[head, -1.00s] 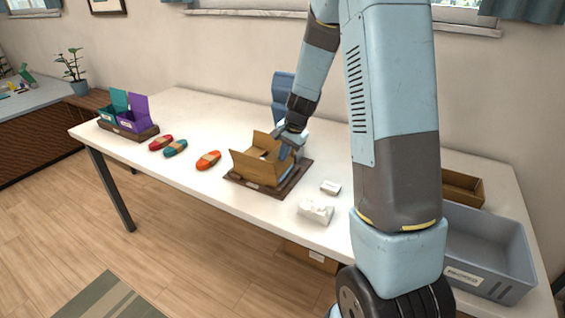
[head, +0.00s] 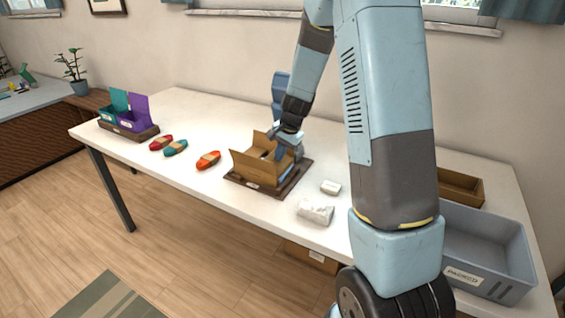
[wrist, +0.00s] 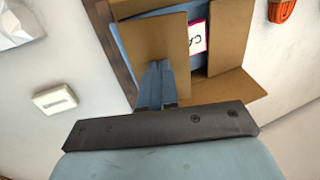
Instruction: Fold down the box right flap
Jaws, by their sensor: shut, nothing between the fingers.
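The brown cardboard box (head: 255,171) sits on a dark tray (head: 290,187) in the middle of the table. Its left and back flaps stand up in the head view. In the wrist view one brown flap (wrist: 160,38) lies across part of the opening, with other flaps (wrist: 234,35) spread around it. A white card with a pink edge (wrist: 198,37) shows inside. My gripper (head: 274,134) is at the box's right side, over the opening. Its closed fingers (wrist: 155,68) overlap the near edge of the lying flap in the wrist view; I cannot tell whether they touch it.
A small white box (head: 330,187) and a white crumpled-looking packet (head: 315,211) lie right of the tray. An orange skein (head: 208,160) lies to its left, with red and teal ones beyond. A grey bin (head: 490,245) stands at right.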

